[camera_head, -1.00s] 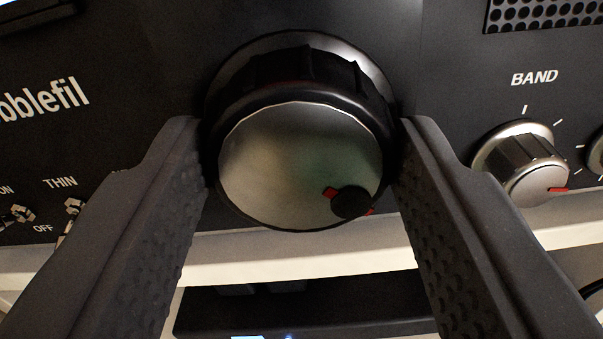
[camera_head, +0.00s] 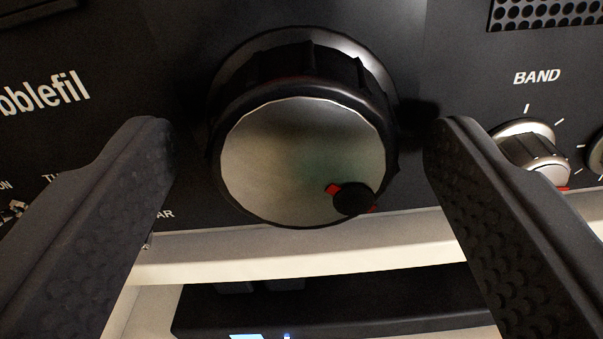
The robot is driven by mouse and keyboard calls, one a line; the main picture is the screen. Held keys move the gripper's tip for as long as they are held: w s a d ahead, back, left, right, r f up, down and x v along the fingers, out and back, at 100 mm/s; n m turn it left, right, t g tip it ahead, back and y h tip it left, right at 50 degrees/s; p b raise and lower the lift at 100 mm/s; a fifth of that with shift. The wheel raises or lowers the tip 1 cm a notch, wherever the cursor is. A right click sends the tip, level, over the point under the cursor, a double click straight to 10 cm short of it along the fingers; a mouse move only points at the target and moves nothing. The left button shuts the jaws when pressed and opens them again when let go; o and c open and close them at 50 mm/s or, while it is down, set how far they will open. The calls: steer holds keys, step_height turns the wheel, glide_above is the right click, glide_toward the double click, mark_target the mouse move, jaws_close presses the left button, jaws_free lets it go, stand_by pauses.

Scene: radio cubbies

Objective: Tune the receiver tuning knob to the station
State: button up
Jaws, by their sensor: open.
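The tuning knob (camera_head: 290,165) is large and round, with a silver face and a black ribbed rim. It sits on the receiver's black front panel (camera_head: 165,50). A small black finger grip (camera_head: 352,198) with a red mark is at the lower right of its face. My gripper (camera_head: 295,135) is open. Its two dark, dimpled fingers stand on either side of the knob, with a gap between each finger and the rim. Nothing is held.
A smaller silver BAND knob (camera_head: 533,150) is at the right, partly hidden by my right finger. Small switches (camera_head: 15,212) are at the lower left. A pale shelf edge (camera_head: 300,247) runs below the panel, above a dark device (camera_head: 340,300) with a lit blue display.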

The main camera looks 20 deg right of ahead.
steer(key=b+v, duration=0.3)
steer(key=v, duration=1)
steer(key=shift+s, duration=0.3)
steer(key=shift+a+f, duration=0.1)
steer(key=shift+a, duration=0.05)
steer(key=shift+m+g+h, duration=0.3)
steer(key=shift+m+h, duration=0.1)
steer(key=shift+h, duration=0.2)
steer(key=shift+w+a+p+x, duration=0.15)
steer(key=shift+p+x, duration=0.75)
steer(key=shift+x, duration=1.35)
steer(key=shift+w+a+p+x, duration=0.15)
steer(key=shift+p+x, duration=0.75)
steer(key=shift+x, duration=1.3)
steer(key=shift+s+a+p+x, duration=0.2)
steer(key=shift+p+x, duration=0.7)
steer(key=shift+x, duration=1.35)
steer(key=shift+w+f, duration=0.1)
steer(key=shift+w, duration=0.05)
steer(key=c, duration=1)
steer(key=shift+f, duration=0.1)
